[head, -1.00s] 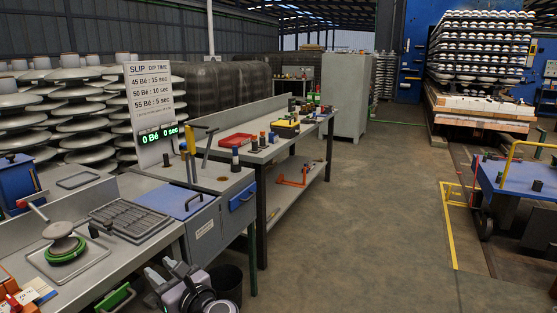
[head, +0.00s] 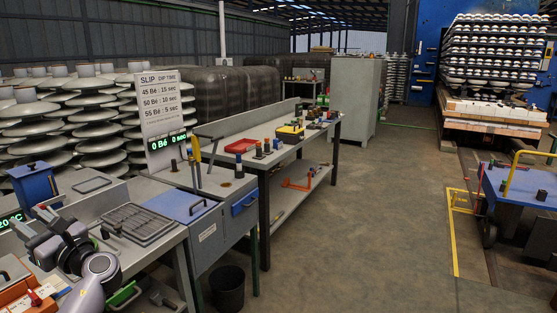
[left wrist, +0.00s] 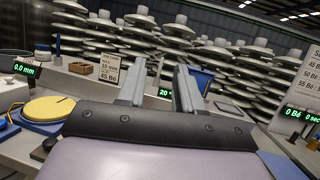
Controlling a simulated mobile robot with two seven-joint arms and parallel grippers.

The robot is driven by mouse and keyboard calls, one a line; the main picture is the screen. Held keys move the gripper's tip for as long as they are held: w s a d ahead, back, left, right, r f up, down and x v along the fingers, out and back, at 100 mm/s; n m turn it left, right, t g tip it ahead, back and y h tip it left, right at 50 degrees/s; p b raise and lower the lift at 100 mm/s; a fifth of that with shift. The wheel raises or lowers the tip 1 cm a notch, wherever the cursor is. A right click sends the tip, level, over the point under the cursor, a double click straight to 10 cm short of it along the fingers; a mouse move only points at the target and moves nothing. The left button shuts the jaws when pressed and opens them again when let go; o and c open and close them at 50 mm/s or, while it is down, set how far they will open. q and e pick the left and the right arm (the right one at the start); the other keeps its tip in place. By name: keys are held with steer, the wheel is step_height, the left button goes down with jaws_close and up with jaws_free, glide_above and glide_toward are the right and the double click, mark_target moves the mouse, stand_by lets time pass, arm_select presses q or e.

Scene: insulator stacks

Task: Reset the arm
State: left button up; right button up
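My left gripper (head: 36,224) is over the near-left workbench in the head view. In the left wrist view its two fingers (left wrist: 160,78) stand apart with nothing between them, so it is open and empty. It points toward the back of the bench and the insulator stacks. In the head view it covers most of the spot around the red-handled tool (head: 46,211). My right gripper is in neither view.
The workbench holds a dark grate tray (head: 138,223) and a blue box (head: 35,182). A dip-time sign (head: 160,110) stands behind. Insulator stacks (head: 62,120) line the back left. A yellow disc (left wrist: 48,109) lies at left in the wrist view. The floor at centre is clear.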

arm_select(q)
steer(key=w+d+f+n+t+h, duration=0.3)
steer(key=w+f+n+t+h, duration=0.35)
steer(key=w+h, duration=0.35)
steer(key=w+d+r+n+t+h, duration=0.1)
steer(key=w+d+n+t+h, duration=0.4)
steer(key=d+n+h, duration=0.5)
steer(key=s+d+f+g+h, duration=0.1)
steer(key=s+d+f, duration=0.5)
steer(key=f, duration=0.4)
steer(key=s+d+f+g+h, duration=0.15)
steer(key=s+d+f, duration=0.25)
steer(key=s+f, duration=0.5)
steer(key=s+d+f+g, duration=0.2)
steer(key=s+f, duration=0.3)
steer(key=s, duration=0.7)
steer(key=s+d+f+n+g, duration=0.1)
steer(key=s+d+f, duration=0.4)
steer(key=s, duration=0.7)
steer(key=shift+d+f+g+h, duration=0.3)
steer(key=shift+g+h, duration=0.15)
steer(key=shift+g, duration=0.15)
